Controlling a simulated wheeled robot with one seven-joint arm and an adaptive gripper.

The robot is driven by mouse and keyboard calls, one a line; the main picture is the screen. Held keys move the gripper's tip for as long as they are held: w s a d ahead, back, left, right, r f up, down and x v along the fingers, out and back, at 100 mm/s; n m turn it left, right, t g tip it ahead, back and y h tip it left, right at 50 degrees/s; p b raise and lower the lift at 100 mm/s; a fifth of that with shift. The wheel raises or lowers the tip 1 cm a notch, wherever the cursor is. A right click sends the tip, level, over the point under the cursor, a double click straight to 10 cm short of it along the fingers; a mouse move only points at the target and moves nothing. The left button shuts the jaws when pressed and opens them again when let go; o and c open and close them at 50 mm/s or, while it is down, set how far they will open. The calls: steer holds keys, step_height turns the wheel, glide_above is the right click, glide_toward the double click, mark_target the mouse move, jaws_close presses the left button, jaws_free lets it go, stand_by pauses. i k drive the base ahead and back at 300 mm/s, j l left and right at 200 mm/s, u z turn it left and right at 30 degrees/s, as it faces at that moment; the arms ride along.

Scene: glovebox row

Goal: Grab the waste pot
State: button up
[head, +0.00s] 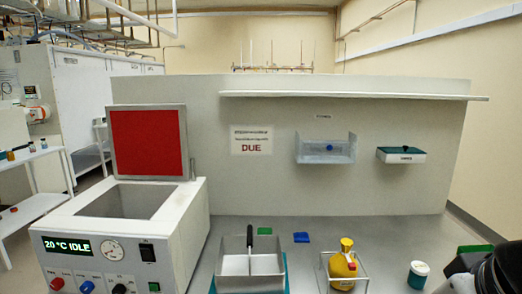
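A yellow bottle (343,265) stands in a clear holder left of the pot. A wall bin (325,153) and teal-topped box (401,155) hang behind.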

mark_target(419, 272)
steer(key=z, duration=0.8)
